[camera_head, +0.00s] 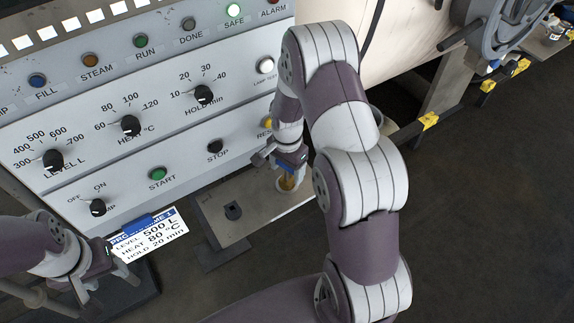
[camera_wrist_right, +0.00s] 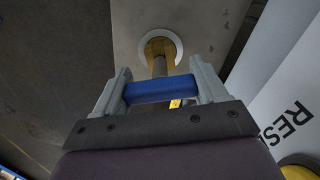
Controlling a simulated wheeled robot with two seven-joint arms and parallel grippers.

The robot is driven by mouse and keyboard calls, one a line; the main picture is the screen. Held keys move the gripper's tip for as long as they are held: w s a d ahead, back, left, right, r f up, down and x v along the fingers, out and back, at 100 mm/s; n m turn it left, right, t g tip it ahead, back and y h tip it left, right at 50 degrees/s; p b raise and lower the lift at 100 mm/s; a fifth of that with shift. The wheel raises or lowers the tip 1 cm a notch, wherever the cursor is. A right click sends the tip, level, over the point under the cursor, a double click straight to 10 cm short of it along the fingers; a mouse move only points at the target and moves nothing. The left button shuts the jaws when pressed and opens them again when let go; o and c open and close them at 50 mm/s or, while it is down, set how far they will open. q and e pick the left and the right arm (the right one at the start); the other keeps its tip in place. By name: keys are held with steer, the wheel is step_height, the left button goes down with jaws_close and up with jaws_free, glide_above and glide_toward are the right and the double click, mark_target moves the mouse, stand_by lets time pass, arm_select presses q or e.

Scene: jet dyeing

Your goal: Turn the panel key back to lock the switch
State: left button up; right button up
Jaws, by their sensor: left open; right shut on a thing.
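My right gripper (camera_head: 290,160) is shut on the blue handle of the panel key; the blue handle (camera_wrist_right: 160,90) lies across between both fingers in the right wrist view. The key's dark shaft (camera_wrist_right: 160,66) runs from the handle to a brass lock switch (camera_wrist_right: 161,47) with a pale ring around it. The brass switch (camera_head: 287,183) shows just below the gripper in the head view, on a grey ledge (camera_head: 225,228). I cannot tell the key's turn angle exactly. My left gripper (camera_head: 106,248) is at the lower left, open, beside the recipe card (camera_head: 150,236).
The control panel (camera_head: 120,160) with several knobs and buttons stands left of my right arm, close to the gripper. The yellow RESET button (camera_head: 267,123) is just above it. The SAFE lamp (camera_head: 234,22) glows green. A dark slot (camera_head: 233,211) sits on the ledge. Dark floor lies right.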

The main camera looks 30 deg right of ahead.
steer(key=shift+n, duration=0.5)
steer(key=shift+r+n+p, duration=0.15)
steer(key=shift+n+p, duration=0.2)
steer(key=shift+n, duration=0.75)
steer(key=shift+f+n, duration=0.2)
steer(key=shift+n, duration=0.1)
steer(key=shift+r+n+p, duration=0.2)
steer(key=shift+n+p, duration=0.4)
steer(key=shift+n, duration=0.2)
steer(key=shift+f+n, duration=0.2)
steer(key=shift+n, duration=0.4)
